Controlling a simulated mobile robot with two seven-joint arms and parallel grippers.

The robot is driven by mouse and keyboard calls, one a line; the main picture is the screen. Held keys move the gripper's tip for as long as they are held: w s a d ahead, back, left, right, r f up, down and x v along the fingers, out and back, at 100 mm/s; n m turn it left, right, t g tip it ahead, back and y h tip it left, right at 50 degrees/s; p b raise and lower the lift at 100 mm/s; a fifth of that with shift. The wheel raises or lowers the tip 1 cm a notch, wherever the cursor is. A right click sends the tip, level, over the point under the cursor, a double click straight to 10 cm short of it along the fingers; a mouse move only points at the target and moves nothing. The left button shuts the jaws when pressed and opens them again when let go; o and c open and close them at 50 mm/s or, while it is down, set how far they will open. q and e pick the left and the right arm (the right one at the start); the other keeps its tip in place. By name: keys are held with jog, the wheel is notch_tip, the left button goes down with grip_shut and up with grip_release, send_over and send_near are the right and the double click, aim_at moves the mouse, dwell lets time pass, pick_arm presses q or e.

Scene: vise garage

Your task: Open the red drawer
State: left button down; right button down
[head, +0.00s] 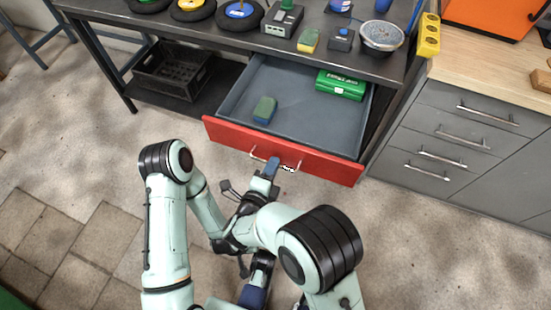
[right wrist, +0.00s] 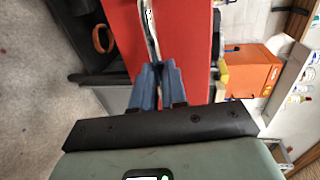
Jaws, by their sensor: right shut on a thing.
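The red drawer (head: 300,155) under the workbench stands pulled out, and its grey inside shows in the head view. Its red front (right wrist: 190,50) fills the middle of the right wrist view. A metal bar handle (head: 290,166) runs along the front; it also shows in the right wrist view (right wrist: 150,25). My right gripper (head: 271,166) is shut on this handle; its blue fingers show close together in the right wrist view (right wrist: 157,84). My left gripper is low in the head view, largely hidden among my arms, and its fingers cannot be made out.
A black crate (head: 173,70) sits on the lower shelf at left. Grey cabinets (head: 455,140) stand close on the right. The floor at left is clear.

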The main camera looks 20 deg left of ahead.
pick_arm(q)
jog(key=shift+s, duration=0.1)
pick_arm(e)
jog(key=shift+s, duration=0.55)
jog(key=c, duration=1.2)
grip_release()
pick_arm(q)
jog(key=shift+s, duration=0.1)
